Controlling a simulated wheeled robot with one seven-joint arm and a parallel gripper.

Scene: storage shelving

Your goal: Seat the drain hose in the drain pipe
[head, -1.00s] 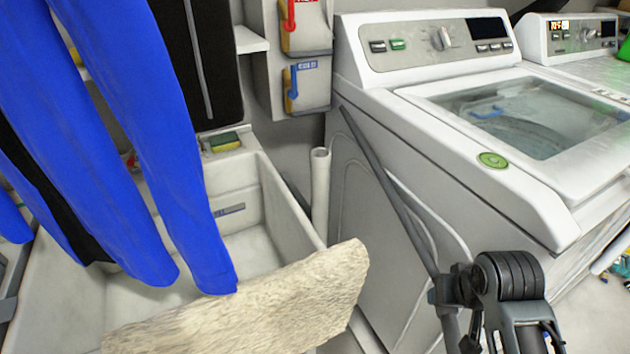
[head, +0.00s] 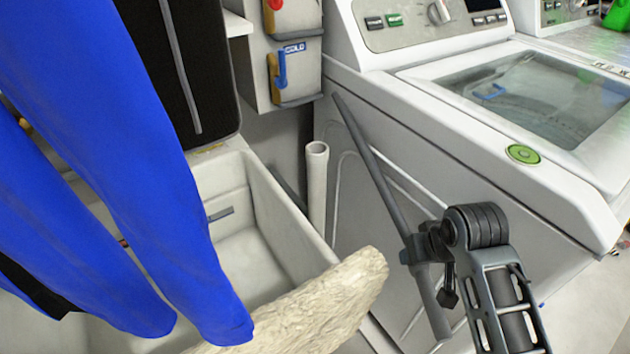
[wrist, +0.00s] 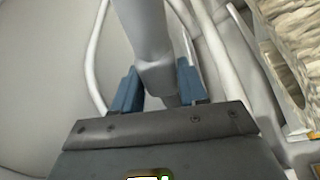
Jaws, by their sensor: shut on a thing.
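The drain pipe (head: 316,190) is a white upright tube with an open top, standing between the sink and the washer in the head view. The drain hose (head: 375,165) is a long grey tube slanting across the washer's side. Its upper end is above and right of the pipe's mouth, apart from it in the picture; the depth between them is unclear. My gripper (head: 428,246) is shut on the hose's lower part, right of the pipe. In the wrist view, the hose (wrist: 150,45) lies between the blue fingers of my gripper (wrist: 158,90).
The washer (head: 450,130) stands right of the pipe. The utility sink (head: 285,215) stands left of it. Blue hanging cloth (head: 165,190) and a beige textured piece (head: 320,305) cover part of the sink. A valve box with a blue handle (head: 281,70) is on the wall above.

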